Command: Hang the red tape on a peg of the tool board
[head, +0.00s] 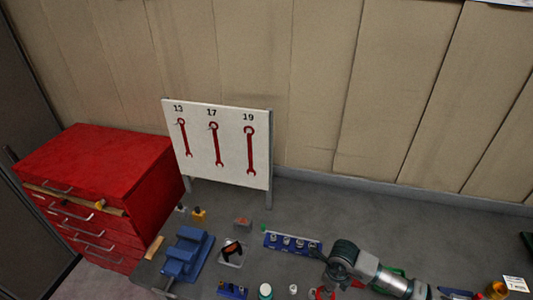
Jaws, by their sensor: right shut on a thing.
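The white tool board (232,165) stands upright at the back of the bench, marked 13, 17 and 19 above red wrench outlines. Small pegs seem to show at the tops of the outlines, but they are too small to tell clearly. My right gripper (335,277) is low in the picture, right of and in front of the board, apart from it. It is shut on a red thing (322,294), which looks to be the red tape, partly cut off by the bottom edge and partly hidden by the gripper. My left gripper is out of view.
A red drawer cabinet (95,165) stands left of the board.

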